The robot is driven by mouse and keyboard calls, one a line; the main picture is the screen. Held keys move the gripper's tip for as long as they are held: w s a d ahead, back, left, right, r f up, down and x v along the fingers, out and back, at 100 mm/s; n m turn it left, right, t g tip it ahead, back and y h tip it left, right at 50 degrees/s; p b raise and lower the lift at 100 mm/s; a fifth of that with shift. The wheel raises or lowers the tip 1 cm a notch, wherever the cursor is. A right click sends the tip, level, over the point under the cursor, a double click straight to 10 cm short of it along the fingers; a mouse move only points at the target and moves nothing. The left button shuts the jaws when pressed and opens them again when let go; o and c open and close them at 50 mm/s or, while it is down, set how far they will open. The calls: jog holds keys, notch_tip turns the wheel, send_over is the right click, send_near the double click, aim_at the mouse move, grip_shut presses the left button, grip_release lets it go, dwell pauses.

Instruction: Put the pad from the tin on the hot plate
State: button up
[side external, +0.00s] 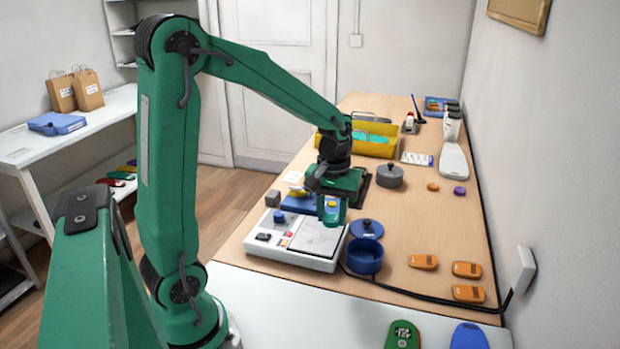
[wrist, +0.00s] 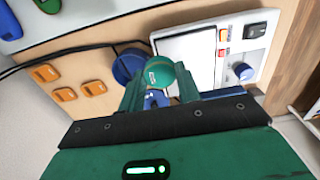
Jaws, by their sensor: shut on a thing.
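My gripper (side external: 331,213) is shut on a green pad with a rounded end and a small pale label. The pad (wrist: 160,73) shows between the fingers in the wrist view. My gripper hangs above the hot plate (side external: 316,238), a pale square on a white unit with a blue knob and small switches. The plate also shows in the wrist view (wrist: 188,58), partly behind the pad. The pad looks raised above it; contact cannot be told. The round blue tin (side external: 365,257) stands open just right of the hot plate. A blue lid (side external: 366,228) lies behind it.
Several orange pieces (side external: 423,262) lie right of the tin. A black cable (side external: 410,291) runs along the front to the wall. A grey lidded pot (side external: 390,177) and a yellow caddy (side external: 368,145) stand behind. The right middle of the table is mostly clear.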

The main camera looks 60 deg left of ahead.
send_over(318, 234)
notch_tip(318, 234, down, 5)
jog(key=shift+r, duration=0.2)
jog(key=shift+f, duration=2.05)
jog(key=shift+f, duration=0.1)
jog(key=o, duration=0.9)
notch_tip(318, 234, up, 12)
jog(key=shift+r, duration=0.15)
jog(key=shift+d, duration=0.1)
